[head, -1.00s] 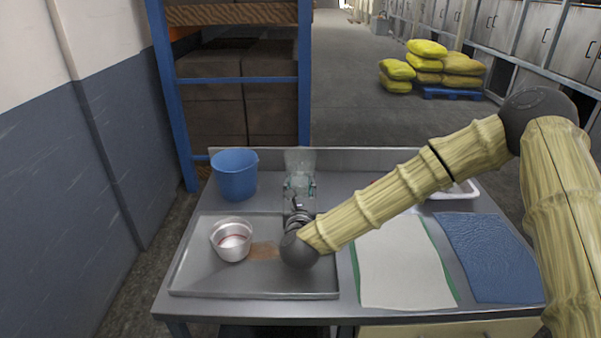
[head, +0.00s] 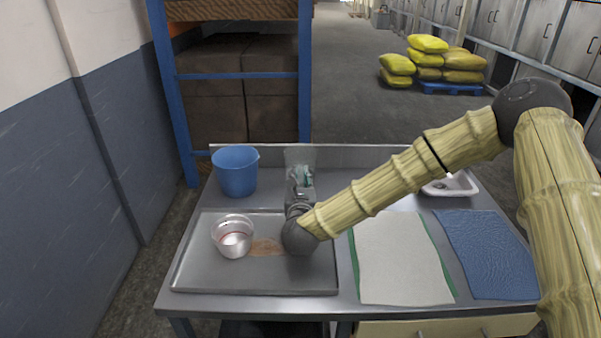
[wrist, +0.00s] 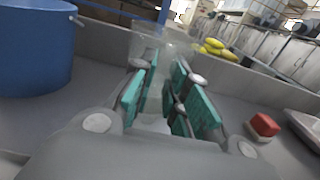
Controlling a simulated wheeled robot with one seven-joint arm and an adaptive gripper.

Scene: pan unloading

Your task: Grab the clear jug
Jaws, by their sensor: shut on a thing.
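The clear jug (head: 299,156) stands near the back edge of the metal table, right of the blue bucket. It is see-through, and its lower part is hidden behind my gripper (head: 303,178) in the head view. In the wrist view the jug (wrist: 146,42) shows faintly at and beyond the fingertips. My gripper (wrist: 165,80) has turquoise pads and is shut on the jug, with the fingers a little apart around it. I cannot tell whether the jug's base touches the table.
The blue bucket (head: 235,172) stands close on the left. A pale mat (head: 400,262), a blue mat (head: 487,255) and a white dish (head: 452,186) lie right. A red block (wrist: 264,125) is right of my gripper.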

